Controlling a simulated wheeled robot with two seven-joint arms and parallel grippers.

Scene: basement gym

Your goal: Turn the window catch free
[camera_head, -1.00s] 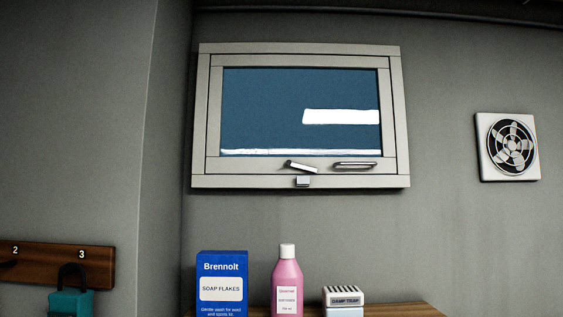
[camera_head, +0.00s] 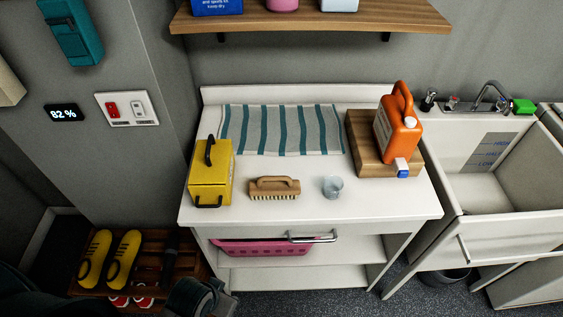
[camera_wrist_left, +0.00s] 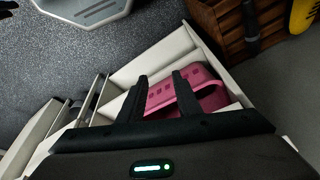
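The window and its catch are out of both present views; the head view now looks down at a white worktop (camera_head: 310,205). My left gripper (camera_wrist_left: 159,79) shows in the left wrist view with its two black fingers apart and nothing between them. It hangs above the floor, with a pink basket (camera_wrist_left: 211,98) behind its fingers. In the head view, dark parts of my left arm show at the bottom left, but its fingers cannot be made out. My right gripper is in neither view.
On the worktop are a yellow tin (camera_head: 211,178), brush (camera_head: 274,188), glass (camera_head: 333,187), striped towel (camera_head: 282,130) and an orange jug (camera_head: 398,128) on a wooden block (camera_head: 365,160). A wooden shelf (camera_head: 310,18) hangs above. A sink (camera_head: 490,190) stands right, a shoe rack (camera_head: 155,262) left.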

